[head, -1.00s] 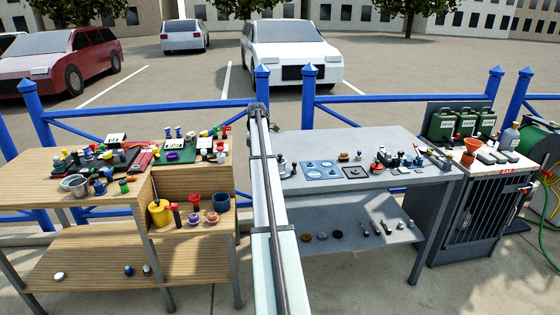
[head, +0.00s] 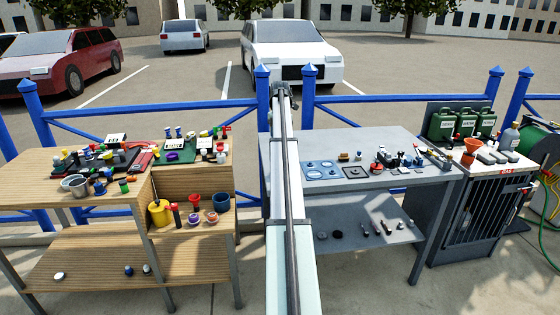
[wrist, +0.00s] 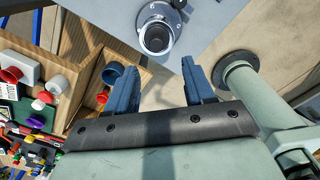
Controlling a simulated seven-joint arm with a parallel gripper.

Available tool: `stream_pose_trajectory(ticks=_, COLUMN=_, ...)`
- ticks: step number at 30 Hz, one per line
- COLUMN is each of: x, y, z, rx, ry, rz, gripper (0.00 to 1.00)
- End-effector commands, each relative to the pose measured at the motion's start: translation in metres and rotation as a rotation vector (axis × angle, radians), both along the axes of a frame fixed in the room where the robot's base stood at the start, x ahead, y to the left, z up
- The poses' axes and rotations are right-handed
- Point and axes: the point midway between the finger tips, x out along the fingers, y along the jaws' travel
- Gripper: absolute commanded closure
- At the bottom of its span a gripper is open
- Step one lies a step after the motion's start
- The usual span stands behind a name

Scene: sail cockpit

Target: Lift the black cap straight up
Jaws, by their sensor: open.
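A round dark cap (wrist: 156,38) shows in the wrist view, set in a grey metal flanged fitting (wrist: 173,13) near the edge of the grey table. It appears to be the black cap. My gripper (wrist: 152,65) is open, with its two blue fingers spread apart and nothing between them. The cap lies beyond the fingertips, roughly centred between them in the picture; I cannot tell the height gap. In the head view my arm hides the fitting and cap, and my gripper's fingers do not show.
The grey workbench (head: 378,141) carries blue plates (head: 322,170) and several small fittings. To the left, a wooden bench (head: 55,200) holds many coloured caps. In the wrist view, a wooden box (wrist: 85,60) with red parts lies left of my fingers.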

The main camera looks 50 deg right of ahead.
Motion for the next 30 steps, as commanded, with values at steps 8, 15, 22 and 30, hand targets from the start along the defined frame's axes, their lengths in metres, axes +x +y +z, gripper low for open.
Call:
stream_pose_trajectory(ticks=8, x=0.0, y=0.0, z=-0.024, rx=0.0, ry=0.0, rz=-0.001, gripper=0.47)
stream_pose_trajectory(ticks=15, x=0.003, y=-0.005, z=-0.046, rx=0.002, ry=0.001, rz=-0.001, gripper=0.47)
stream_pose_trajectory(ticks=22, x=0.004, y=-0.006, z=-0.072, rx=0.001, ry=0.0, rz=-0.001, gripper=0.47)
stream_pose_trajectory(ticks=30, x=0.004, y=-0.006, z=-0.074, rx=0.0, ry=0.0, rz=-0.001, gripper=0.49)
